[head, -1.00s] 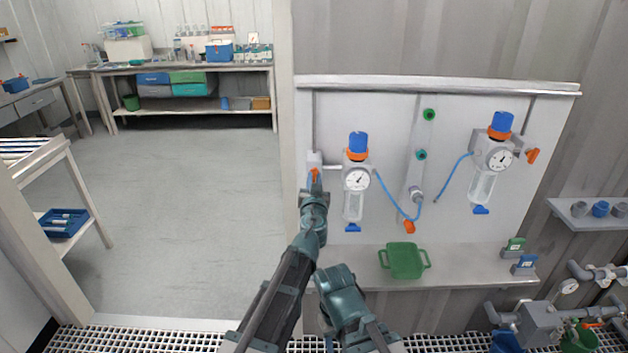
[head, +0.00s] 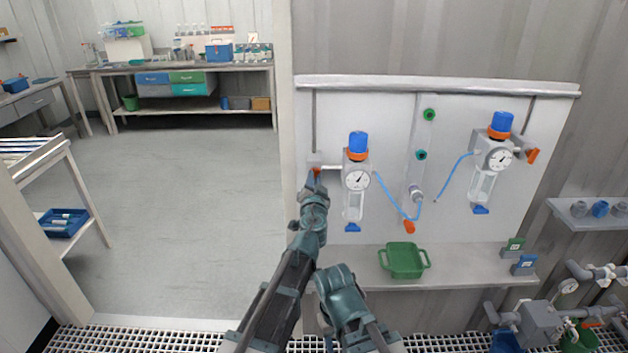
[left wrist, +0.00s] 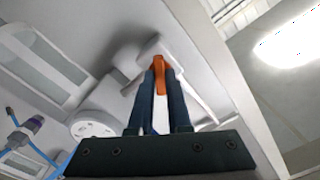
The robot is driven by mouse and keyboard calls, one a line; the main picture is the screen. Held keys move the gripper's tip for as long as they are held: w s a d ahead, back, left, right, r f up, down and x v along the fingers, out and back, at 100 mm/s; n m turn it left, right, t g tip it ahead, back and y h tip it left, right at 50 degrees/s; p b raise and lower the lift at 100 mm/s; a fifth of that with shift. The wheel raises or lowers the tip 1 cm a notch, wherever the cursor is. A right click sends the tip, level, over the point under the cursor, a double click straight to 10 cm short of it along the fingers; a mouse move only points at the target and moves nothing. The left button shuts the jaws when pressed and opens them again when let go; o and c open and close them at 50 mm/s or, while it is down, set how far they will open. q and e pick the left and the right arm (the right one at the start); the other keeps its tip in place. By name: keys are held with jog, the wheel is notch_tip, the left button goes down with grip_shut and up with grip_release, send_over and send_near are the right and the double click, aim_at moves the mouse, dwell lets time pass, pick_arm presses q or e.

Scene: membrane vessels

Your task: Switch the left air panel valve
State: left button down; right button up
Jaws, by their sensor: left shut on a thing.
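The left air panel valve has a small orange handle (head: 317,172) at the panel's left side, beside the left regulator with its blue cap (head: 358,142) and round gauge (head: 357,180). My left gripper (head: 314,184) is shut on this handle. In the left wrist view the orange handle (left wrist: 160,72) sits between the two dark fingers (left wrist: 160,98) and sticks out past their tips. The gripper partly hides the handle in the head view.
The right regulator (head: 497,158) has its own orange handle (head: 533,156). Blue hoses hang on the panel. Below, a shelf (head: 460,262) holds a green tray (head: 403,273) and two small tags. Open floor (head: 190,200) lies to the left.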

pick_arm(q)
jog(key=m, duration=1)
jog(key=shift+m, duration=0.3)
jog(key=shift+s+m, duration=0.1)
jog(key=shift+m, duration=0.2)
jog(key=c, duration=0.9)
grip_release()
jog(key=shift+o, duration=0.2)
jog(key=shift+s, duration=0.1)
